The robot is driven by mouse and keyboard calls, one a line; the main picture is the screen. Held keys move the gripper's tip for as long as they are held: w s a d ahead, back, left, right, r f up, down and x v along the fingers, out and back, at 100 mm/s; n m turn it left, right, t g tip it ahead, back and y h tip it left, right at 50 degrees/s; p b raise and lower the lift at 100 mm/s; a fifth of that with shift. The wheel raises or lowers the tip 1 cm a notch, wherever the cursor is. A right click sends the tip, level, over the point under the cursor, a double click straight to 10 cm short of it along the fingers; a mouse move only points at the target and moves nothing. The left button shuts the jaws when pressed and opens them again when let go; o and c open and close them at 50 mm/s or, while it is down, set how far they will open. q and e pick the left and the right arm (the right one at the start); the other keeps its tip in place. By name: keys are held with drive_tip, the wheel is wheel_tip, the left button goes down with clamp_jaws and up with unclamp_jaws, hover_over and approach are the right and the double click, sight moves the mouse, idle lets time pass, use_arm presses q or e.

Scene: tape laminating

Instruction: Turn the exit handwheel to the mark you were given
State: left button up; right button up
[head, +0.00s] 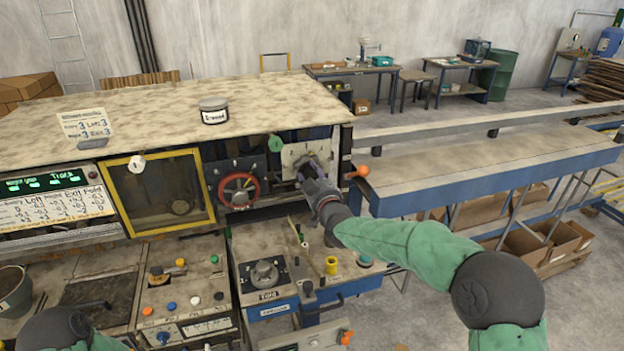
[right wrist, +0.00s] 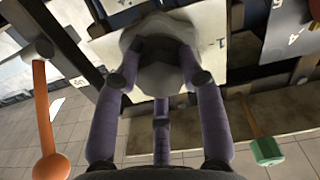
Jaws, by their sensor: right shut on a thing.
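My right gripper (head: 312,172) is at the right end of the machine, in front of a pale plate (head: 293,157). In the right wrist view its fingers (right wrist: 163,75) are closed around a whitish rounded knob or handwheel (right wrist: 158,45), which I take for the exit handwheel. A pale plate with markings lies behind it; the gripper hides much of the wheel, and I cannot read its setting. A red-rimmed handwheel (head: 238,190) sits to the left, untouched. My left arm shows at the bottom left, its gripper out of frame.
An orange-ended lever (head: 359,171) and a green knob (head: 275,144) flank the right gripper. A paper note (head: 86,125) and a labelled tin (head: 213,110) lie on the machine top. A control panel (head: 180,300) stands below; a long blue-sided table (head: 480,170) extends right.

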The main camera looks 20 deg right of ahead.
drive_tip(key=shift+n, duration=1.1)
drive_tip(key=o, duration=1.1)
drive_tip(key=shift+o, duration=0.2)
drive_tip(key=s, duration=1.2)
drive_tip(key=shift+d, duration=0.15)
